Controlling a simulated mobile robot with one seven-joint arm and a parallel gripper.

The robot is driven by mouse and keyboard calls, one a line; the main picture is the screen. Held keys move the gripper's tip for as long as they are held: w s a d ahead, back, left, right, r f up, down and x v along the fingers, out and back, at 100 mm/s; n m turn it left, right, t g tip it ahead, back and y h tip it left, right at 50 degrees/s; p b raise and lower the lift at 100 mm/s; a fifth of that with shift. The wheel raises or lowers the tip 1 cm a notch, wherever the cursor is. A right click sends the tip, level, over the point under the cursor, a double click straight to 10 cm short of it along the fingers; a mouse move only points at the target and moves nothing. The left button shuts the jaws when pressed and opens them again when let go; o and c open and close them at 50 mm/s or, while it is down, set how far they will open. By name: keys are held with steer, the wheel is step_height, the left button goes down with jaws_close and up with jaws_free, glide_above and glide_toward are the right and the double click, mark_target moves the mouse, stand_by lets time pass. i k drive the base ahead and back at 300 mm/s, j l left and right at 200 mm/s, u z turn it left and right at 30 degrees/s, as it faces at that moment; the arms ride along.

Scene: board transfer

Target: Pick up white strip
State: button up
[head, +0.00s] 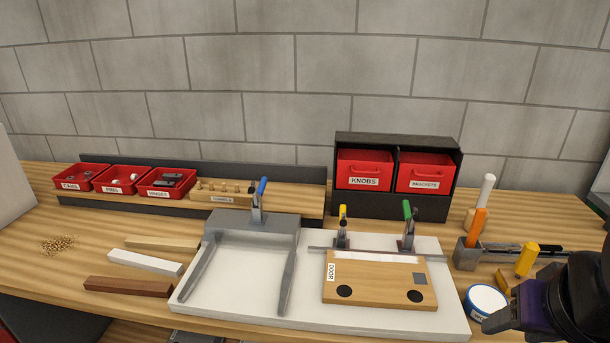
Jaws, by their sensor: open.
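A white strip (145,262) lies flat on the wooden bench at the left. It is between a tan strip (162,244) behind it and a dark brown strip (128,287) in front. My gripper (494,321) is at the lower right edge, far from the white strip and partly out of the picture. It is open, and I see nothing held in it.
A white board (240,312) with a grey clamp frame and a wooden door panel (378,284) lies between my gripper and the strips. Upright clamps (408,228) rise behind the panel. A round white tub (486,301) is beside my gripper. Red bins (168,183) stand behind the strips.

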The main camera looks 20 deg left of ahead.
mark_target(169, 268)
steer(key=u, duration=0.45)
steer(key=l+u, duration=0.1)
steer(key=u, duration=0.35)
steer(key=l+u, duration=0.1)
steer(key=u, duration=0.8)
steer(key=l+u, duration=0.1)
steer(key=u, duration=0.3)
steer(key=i+j+z, duration=0.1)
steer(key=i+j, duration=0.15)
steer(key=i+j+z, duration=0.1)
steer(key=i+j, duration=0.15)
steer(key=j, duration=0.15)
steer(key=i+j+z, duration=0.1)
steer(key=i+j, duration=0.15)
steer(key=i+j+z, duration=0.1)
steer(key=j, duration=0.4)
steer(key=i+j+z, duration=0.1)
steer(key=i+j, duration=0.25)
